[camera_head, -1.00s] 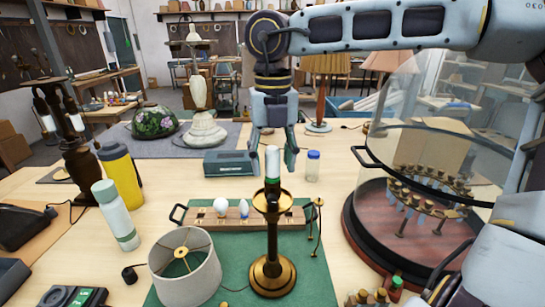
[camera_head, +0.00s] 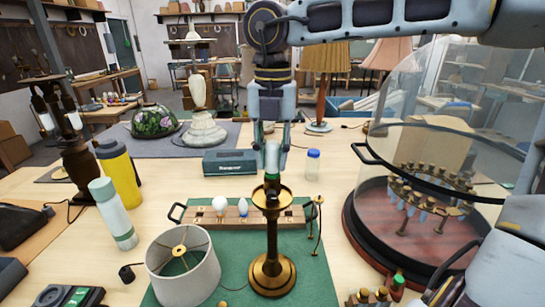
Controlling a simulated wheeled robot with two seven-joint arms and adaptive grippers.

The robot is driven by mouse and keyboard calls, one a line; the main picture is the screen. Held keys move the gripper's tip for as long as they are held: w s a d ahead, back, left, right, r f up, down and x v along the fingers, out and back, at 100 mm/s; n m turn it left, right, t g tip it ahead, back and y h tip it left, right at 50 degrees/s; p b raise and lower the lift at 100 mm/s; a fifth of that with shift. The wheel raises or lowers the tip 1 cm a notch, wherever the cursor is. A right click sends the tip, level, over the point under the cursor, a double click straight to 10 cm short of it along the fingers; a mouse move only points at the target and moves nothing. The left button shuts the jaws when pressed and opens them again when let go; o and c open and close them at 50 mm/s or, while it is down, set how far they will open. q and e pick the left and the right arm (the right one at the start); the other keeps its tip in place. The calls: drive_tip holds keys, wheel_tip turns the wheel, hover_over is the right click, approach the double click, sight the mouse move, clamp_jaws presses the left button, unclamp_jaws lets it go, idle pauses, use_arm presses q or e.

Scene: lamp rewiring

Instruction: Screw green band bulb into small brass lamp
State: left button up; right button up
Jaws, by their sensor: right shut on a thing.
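The small brass lamp (camera_head: 271,230) stands upright on the green mat, its round base (camera_head: 271,277) at the mat's middle. The white bulb with the green band (camera_head: 272,162) stands upright at the lamp's top, directly above the brass cup (camera_head: 272,197). I cannot tell how deep its base sits in the socket. My right gripper (camera_head: 272,160) points straight down from above, shut on the bulb, with a finger on each side of the glass. My left gripper is not in view.
A wooden tray (camera_head: 290,216) with a round bulb (camera_head: 220,205) and a small bulb (camera_head: 243,207) is behind the lamp. A lampshade (camera_head: 205,272) lies front left. A glass dome (camera_head: 410,85) and its dark-rimmed base crowd the right. Yellow (camera_head: 119,175) and white-green (camera_head: 112,213) bottles stand left.

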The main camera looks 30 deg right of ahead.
drive_tip(key=shift+f+m+b, duration=0.1)
drive_tip(key=shift+m+b, duration=0.35)
drive_tip(key=shift+m, duration=1.35)
drive_tip(key=shift+m+b, duration=0.35)
drive_tip(key=shift+m, duration=0.85)
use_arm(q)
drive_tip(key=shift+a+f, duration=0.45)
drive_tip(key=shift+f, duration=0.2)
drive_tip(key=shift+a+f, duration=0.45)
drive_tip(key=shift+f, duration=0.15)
use_arm(e)
drive_tip(key=shift+m, duration=1.1)
use_arm(q)
drive_tip(key=shift+b, duration=0.3)
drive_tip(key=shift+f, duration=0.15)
use_arm(e)
drive_tip(key=shift+m, duration=1.3)
